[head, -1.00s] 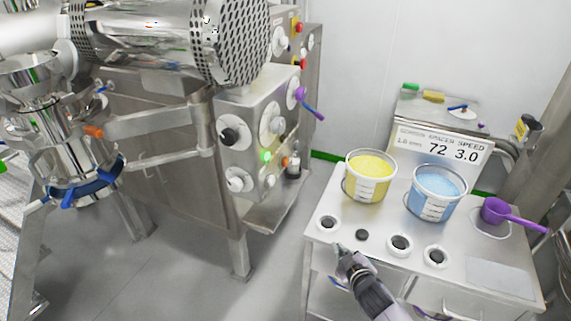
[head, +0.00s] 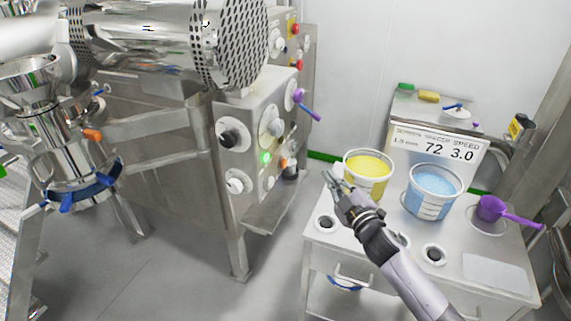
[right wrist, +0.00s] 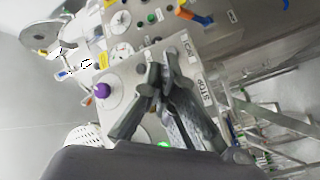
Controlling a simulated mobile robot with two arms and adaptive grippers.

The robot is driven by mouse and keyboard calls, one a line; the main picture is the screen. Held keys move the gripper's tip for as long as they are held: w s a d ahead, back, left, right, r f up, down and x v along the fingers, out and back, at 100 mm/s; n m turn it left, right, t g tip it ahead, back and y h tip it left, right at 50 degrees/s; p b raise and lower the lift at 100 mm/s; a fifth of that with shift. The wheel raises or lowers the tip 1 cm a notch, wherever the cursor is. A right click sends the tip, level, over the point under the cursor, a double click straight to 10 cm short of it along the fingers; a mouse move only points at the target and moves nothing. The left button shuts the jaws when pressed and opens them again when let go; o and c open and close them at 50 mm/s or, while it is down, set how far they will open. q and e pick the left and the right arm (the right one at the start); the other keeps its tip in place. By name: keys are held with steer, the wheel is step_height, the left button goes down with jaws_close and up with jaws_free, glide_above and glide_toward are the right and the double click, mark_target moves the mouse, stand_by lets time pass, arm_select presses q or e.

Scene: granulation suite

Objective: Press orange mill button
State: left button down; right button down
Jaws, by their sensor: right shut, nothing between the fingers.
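A small orange button (head: 283,162) sits on the right side of the steel control box (head: 262,100), just right of a lit green button (head: 265,157). My right gripper (head: 331,178) is shut and empty. In the head view it shows in front of the yellow bucket, right of the orange button and apart from it. In the right wrist view its fingers (right wrist: 161,72) overlap the control panel, with the lit green button (right wrist: 163,144) below them. I cannot make out the orange button there; the fingers may hide it. My left gripper is not in view.
A steel cart (head: 330,253) carries a yellow bucket (head: 368,182), a blue bucket (head: 433,193) and a purple scoop (head: 491,208). A purple-handled lever (head: 300,97) sticks out from the box. An orange handle (head: 92,134) is on the mill at left. Floor is clear between machine and cart.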

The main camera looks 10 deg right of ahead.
mark_target(284, 163)
steer(key=shift+a, duration=0.1)
steer(key=w+a+b, duration=0.2)
steer(key=w+a, duration=0.3)
steer(key=a, duration=0.2)
steer(key=shift+a, duration=0.1)
stand_by(1.5)
steer(key=shift+w+a, duration=0.2)
steer(key=shift+a, duration=0.15)
steer(key=shift+w+a+b, duration=0.25)
steer(key=shift+a+b, duration=0.1)
steer(key=shift+a, duration=0.05)
stand_by(0.8)
steer(key=shift+d, duration=0.15)
steer(key=shift+s+d+p, duration=0.4)
steer(key=shift+s+d, duration=0.1)
steer(key=shift+d, duration=0.1)
